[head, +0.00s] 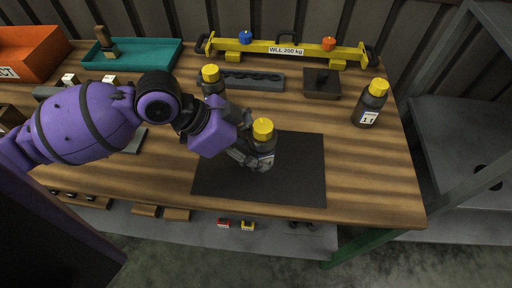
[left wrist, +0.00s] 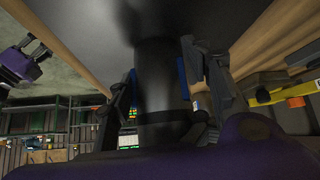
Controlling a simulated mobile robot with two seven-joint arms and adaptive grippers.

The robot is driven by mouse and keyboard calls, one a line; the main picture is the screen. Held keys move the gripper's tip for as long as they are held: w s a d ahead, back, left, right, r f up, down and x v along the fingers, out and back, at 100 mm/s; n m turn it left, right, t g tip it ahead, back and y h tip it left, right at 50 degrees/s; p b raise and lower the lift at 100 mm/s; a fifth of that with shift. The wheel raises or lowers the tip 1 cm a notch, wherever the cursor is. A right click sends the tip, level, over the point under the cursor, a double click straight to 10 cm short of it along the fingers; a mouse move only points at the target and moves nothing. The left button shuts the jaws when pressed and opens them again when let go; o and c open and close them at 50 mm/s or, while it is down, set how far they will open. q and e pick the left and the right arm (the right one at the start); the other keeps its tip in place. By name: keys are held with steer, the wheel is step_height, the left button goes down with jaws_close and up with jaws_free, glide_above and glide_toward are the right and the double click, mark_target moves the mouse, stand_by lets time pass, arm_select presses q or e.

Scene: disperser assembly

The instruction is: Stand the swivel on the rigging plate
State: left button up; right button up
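The swivel (head: 262,140) is a dark, bottle-like piece with a yellow top and a pale label. It stands about upright over the left-middle of the black rigging plate (head: 297,178), which lies flat on the bench. My left gripper (head: 250,155) is shut around its lower body. In the left wrist view, the swivel's dark cylinder (left wrist: 160,85) sits between two blue-padded fingers (left wrist: 160,100), its end at the dark plate surface. I cannot tell whether it touches the plate.
Similar yellow-topped pieces stand behind (head: 211,80) and at the right (head: 371,103). A yellow lifting beam (head: 285,49), a slotted grey block (head: 254,80) and a dark box (head: 322,84) lie at the back. A teal tray (head: 150,55) and orange bin (head: 30,48) are at back left.

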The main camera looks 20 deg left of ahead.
arm_select(q)
steer(key=o, duration=0.8)
steer(key=shift+r, duration=0.1)
steer(key=p+v, duration=0.2)
steer(key=v, duration=1)
steer(key=shift+d+r+p, duration=0.1)
steer(key=shift+p, duration=0.25)
